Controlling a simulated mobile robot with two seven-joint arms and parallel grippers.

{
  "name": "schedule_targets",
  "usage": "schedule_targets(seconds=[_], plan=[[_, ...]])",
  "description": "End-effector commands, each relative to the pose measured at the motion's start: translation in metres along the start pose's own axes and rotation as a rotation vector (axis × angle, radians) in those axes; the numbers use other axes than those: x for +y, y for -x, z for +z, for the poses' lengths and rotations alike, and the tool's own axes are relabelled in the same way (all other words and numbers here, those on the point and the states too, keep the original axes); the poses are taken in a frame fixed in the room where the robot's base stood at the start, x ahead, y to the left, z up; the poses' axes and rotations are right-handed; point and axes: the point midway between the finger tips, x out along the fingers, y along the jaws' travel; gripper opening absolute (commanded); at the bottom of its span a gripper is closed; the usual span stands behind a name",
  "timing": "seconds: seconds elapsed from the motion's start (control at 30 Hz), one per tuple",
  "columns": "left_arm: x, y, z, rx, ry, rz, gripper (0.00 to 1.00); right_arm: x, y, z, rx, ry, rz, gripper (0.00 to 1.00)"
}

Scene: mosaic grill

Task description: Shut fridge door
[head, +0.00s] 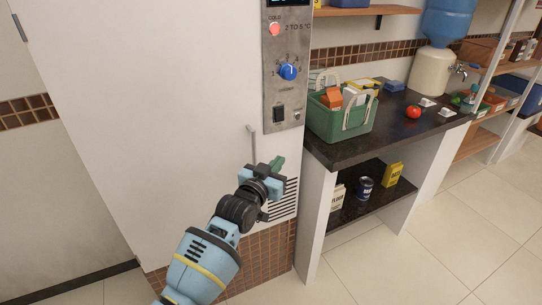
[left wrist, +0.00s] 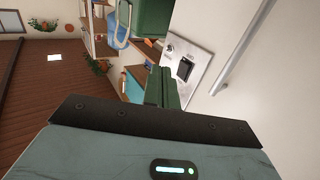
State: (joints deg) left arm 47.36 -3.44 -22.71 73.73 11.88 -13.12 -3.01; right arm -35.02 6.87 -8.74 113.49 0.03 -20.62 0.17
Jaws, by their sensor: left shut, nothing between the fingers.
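The fridge door (head: 150,120) is the large white panel on the left in the head view. Its slim grey upright handle (head: 252,142) is near its right edge, and a long bar handle also shows in the left wrist view (left wrist: 247,48). The door looks flush or nearly flush with the front beside it; I cannot tell whether a small gap remains. My left gripper (head: 279,163), with green fingers, is shut and empty just right of the handle's lower end, in front of the control-panel side. Its fingers show together in the left wrist view (left wrist: 162,88). My right gripper is not in view.
A grey control panel (head: 270,95) with a blue knob is above my left gripper. A dark counter (head: 390,140) to the right bears a green crate (head: 325,122) and a tomato (head: 413,112). The tiled floor in front is clear.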

Motion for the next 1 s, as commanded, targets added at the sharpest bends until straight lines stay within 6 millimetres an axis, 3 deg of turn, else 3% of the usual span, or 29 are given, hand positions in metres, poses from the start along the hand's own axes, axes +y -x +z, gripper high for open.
schedule_targets(seconds=[0.3,0.8,0.87,1.0], plan=[[0.042,0.031,0.001,-0.001,0.001,0.0,0.0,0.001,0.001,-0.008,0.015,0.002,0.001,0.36],[0.051,0.039,0.002,-0.003,-0.001,-0.002,0.0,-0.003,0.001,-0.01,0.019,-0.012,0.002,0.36],[0.05,0.043,0.008,-0.013,0.003,-0.006,0.0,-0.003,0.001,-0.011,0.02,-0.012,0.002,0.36],[0.042,0.07,0.048,-0.074,0.027,-0.03,0.0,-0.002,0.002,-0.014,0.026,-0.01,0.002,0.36]])
